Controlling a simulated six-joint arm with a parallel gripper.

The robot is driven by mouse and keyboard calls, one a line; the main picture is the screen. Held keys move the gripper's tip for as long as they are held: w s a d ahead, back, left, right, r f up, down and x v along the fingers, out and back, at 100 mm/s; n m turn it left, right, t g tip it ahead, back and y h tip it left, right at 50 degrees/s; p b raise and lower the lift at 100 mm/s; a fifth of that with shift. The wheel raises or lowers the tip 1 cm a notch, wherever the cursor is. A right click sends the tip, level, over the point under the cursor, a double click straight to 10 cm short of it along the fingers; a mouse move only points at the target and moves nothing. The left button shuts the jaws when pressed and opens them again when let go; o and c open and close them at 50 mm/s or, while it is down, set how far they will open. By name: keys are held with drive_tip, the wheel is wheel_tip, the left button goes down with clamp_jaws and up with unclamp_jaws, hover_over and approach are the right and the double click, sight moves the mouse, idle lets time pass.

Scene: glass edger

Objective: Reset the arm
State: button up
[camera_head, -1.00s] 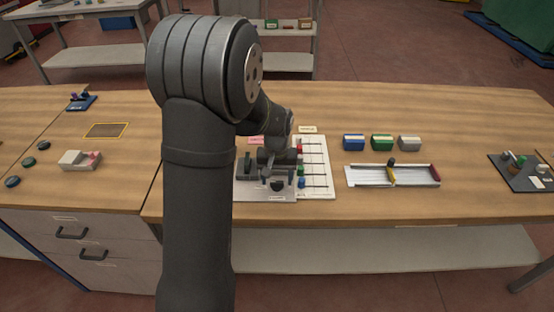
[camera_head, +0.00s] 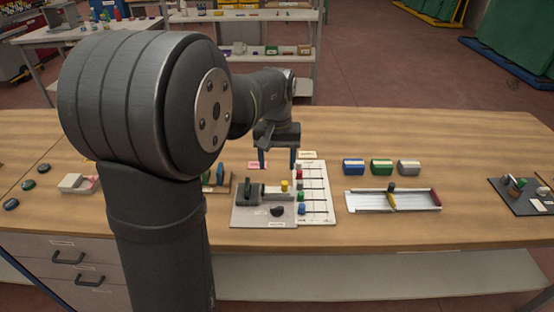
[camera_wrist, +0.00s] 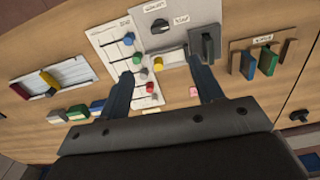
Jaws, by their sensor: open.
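My gripper (camera_head: 278,160) is open and empty, raised above the back of the grey control panel (camera_head: 243,217). In the wrist view my gripper (camera_wrist: 160,88) shows its two fingers spread apart, with the panel beyond them. The panel carries a black knob (camera_head: 277,211), a dark block-shaped part (camera_head: 254,194) and a yellow button (camera_head: 284,185). Beside it is a white slider board (camera_head: 317,180) with red, green and blue knobs. My arm covers the left part of the bench in the head view.
Blue, green and grey boxes (camera_head: 381,167) stand at the bench's back right. A white tray (camera_head: 370,201) with yellow and red pieces lies before them. A dark mat (camera_head: 522,196) with small items is at the far right. A wooden rack (camera_wrist: 265,55) stands beside the panel.

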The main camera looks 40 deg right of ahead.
sight(277, 207)
drive_tip(key=shift+f, duration=0.15)
idle(0.4)
wheel_tip(277, 207, down, 17)
drive_tip(key=shift+f, duration=0.1)
idle(0.5)
drive_tip(key=shift+f, duration=0.1)
drive_tip(key=n, duration=0.8)
drive_tip(key=shift+r, duration=3.1)
